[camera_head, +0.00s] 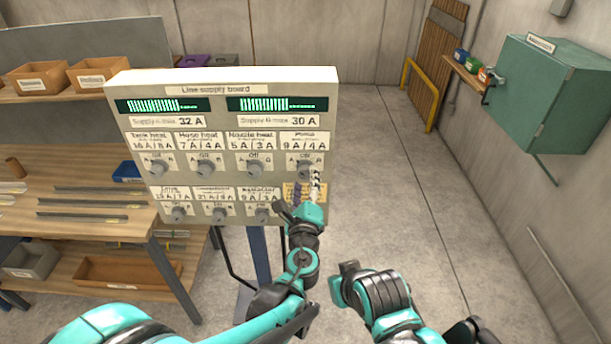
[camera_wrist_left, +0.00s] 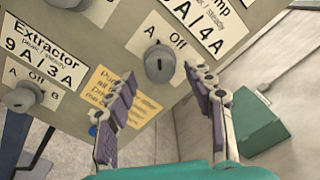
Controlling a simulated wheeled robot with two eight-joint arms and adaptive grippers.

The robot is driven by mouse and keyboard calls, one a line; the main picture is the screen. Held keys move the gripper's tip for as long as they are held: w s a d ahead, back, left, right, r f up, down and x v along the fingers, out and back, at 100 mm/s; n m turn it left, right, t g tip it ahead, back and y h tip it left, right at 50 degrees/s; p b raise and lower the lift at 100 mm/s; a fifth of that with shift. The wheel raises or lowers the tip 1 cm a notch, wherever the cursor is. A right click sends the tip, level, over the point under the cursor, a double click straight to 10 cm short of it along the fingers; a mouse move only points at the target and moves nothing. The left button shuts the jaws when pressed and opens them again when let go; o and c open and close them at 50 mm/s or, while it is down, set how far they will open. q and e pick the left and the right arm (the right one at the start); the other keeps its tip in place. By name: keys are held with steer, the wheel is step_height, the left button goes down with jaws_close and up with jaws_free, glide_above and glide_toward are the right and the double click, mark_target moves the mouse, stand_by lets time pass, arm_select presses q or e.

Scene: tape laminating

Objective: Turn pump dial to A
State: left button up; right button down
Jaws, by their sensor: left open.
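The pump dial (camera_head: 305,172) is the rightmost grey knob in the upper row of the line supply board (camera_head: 222,148). My left gripper (camera_head: 306,188) is in front of the board's lower right part. In the left wrist view its fingers (camera_wrist_left: 163,84) are open, spread to either side below the dial, with nothing between them.
An extractor dial (camera_wrist_left: 22,97) and a yellow note (camera_wrist_left: 122,95) are close to the left gripper. A wooden workbench (camera_head: 90,222) with metal strips stands at left. A green wall cabinet (camera_head: 545,95) hangs at right. The floor between is clear.

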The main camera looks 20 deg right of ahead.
arm_select(q)
steer(key=v, duration=0.9)
steer(key=shift+w, duration=0.1)
steer(key=s+a+f+n+g+y+b, duration=0.1)
steer(key=a+f+n+g+y, duration=0.25)
steer(key=a+n, duration=0.7)
steer(key=a+f+n+g+y, duration=0.2)
steer(key=a+n+y, duration=0.3)
steer(key=a, duration=1.1)
steer(key=s+a+f+n+g+h, duration=0.1)
steer(key=s+a+f+n+g, duration=0.1)
steer(key=s+n, duration=0.4)
steer(key=s+a+f+n+g+h+b, duration=0.1)
steer(key=s+a+f+n+g+h, duration=0.1)
steer(key=s+n, duration=0.5)
steer(key=shift+s+a+f+g, duration=0.35)
steer(key=shift+s+a+f, duration=0.15)
steer(key=shift+a+f, duration=0.3)
